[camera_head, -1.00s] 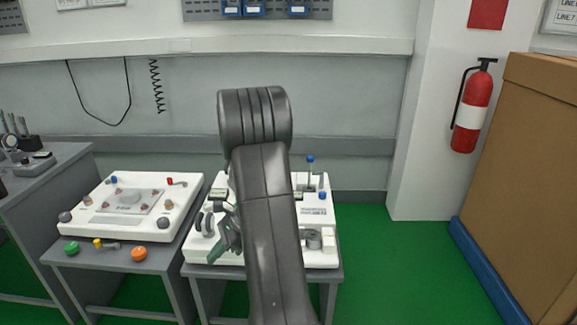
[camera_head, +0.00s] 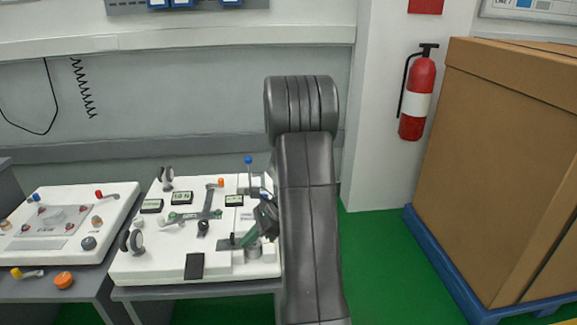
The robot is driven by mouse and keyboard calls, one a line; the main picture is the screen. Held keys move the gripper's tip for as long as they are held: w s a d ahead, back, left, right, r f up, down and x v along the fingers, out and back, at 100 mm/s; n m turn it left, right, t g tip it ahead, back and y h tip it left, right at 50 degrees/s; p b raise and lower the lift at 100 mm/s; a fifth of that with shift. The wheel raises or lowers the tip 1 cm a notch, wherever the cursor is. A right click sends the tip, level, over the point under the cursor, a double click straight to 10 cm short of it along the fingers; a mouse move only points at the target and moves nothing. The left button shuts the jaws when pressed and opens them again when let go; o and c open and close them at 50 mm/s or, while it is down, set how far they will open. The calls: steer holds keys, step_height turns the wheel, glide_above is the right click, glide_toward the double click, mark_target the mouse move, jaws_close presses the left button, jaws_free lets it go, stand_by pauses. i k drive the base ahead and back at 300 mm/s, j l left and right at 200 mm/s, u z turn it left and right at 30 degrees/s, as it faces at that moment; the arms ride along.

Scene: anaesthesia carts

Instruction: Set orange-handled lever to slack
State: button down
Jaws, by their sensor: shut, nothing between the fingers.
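A small orange-handled lever (camera_head: 216,184) is at the back middle of the white panel (camera_head: 155,264) on the nearer right table. Its orange end (camera_head: 221,182) points to the right. My gripper (camera_head: 248,239) is shut and empty over the panel's front right part, in front of and to the right of the lever, apart from it. My arm hides the panel's right edge. Any marking for slack is too small to read.
A blue-topped upright lever (camera_head: 248,170), dark rings (camera_head: 133,241) and small displays (camera_head: 181,198) crowd the panel. A second white panel (camera_head: 70,193) stands left. A large cardboard box (camera_head: 500,180) is at right. Green floor (camera_head: 375,260) is free between.

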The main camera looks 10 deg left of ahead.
mark_target(221, 182)
steer(key=i+l+z, duration=0.6)
steer(key=i, duration=0.3)
steer(key=i+j+u, duration=0.1)
steer(key=i+u, duration=0.75)
steer(key=i+l+u, duration=0.2)
steer(key=u, duration=0.25)
steer(key=i+u, duration=0.4)
steer(key=i+l+u, duration=0.15)
steer(key=i+u, duration=0.25)
steer(key=i, duration=0.25)
